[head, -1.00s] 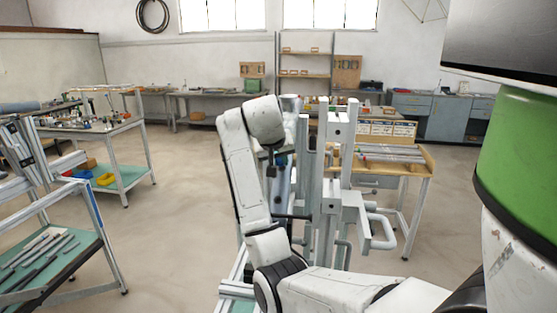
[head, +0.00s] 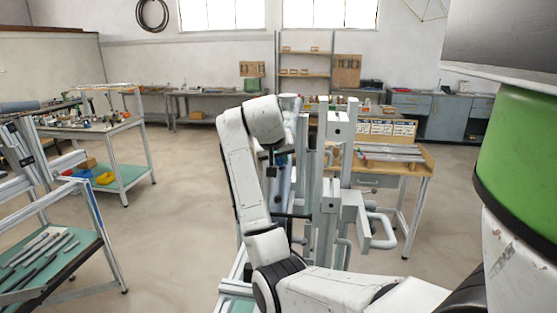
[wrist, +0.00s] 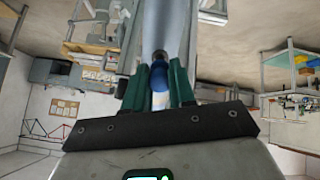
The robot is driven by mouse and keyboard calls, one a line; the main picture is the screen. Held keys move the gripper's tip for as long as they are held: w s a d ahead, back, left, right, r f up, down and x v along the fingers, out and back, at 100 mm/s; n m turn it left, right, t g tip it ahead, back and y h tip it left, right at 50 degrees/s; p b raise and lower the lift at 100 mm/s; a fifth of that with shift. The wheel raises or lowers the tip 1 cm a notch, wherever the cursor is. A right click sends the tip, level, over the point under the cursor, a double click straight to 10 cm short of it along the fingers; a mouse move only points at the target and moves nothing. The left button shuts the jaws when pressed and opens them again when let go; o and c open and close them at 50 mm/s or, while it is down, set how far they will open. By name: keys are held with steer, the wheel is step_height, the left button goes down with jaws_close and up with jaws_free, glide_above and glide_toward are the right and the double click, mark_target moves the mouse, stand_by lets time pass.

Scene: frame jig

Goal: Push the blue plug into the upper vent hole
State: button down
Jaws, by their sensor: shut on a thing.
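In the wrist view, my gripper (wrist: 159,76) has two green fingers shut on the blue plug (wrist: 158,73). The plug sits between the fingertips, pointing away from the palm toward a pale grey frame member (wrist: 166,25). A dark round spot (wrist: 160,55) is right at the plug's far end. I cannot tell whether it is the upper vent hole or a part of the plug, nor whether the plug has entered a hole. In the head view, my arm stands in front of the metal frame jig (head: 331,180), and the fingertips and plug cannot be made out.
The jig has upright posts and grey handles (head: 383,230) at its right. A wooden workbench (head: 415,165) stands behind it. The floor between is clear.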

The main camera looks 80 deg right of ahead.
steer(key=shift+x, duration=1.25)
steer(key=c, duration=0.9)
jaws_free()
steer(key=shift+o, duration=0.2)
steer(key=v, duration=1)
steer(key=shift+a+r+b, duration=0.25)
steer(key=shift+r+b, duration=0.05)
steer(key=shift+b, duration=0.1)
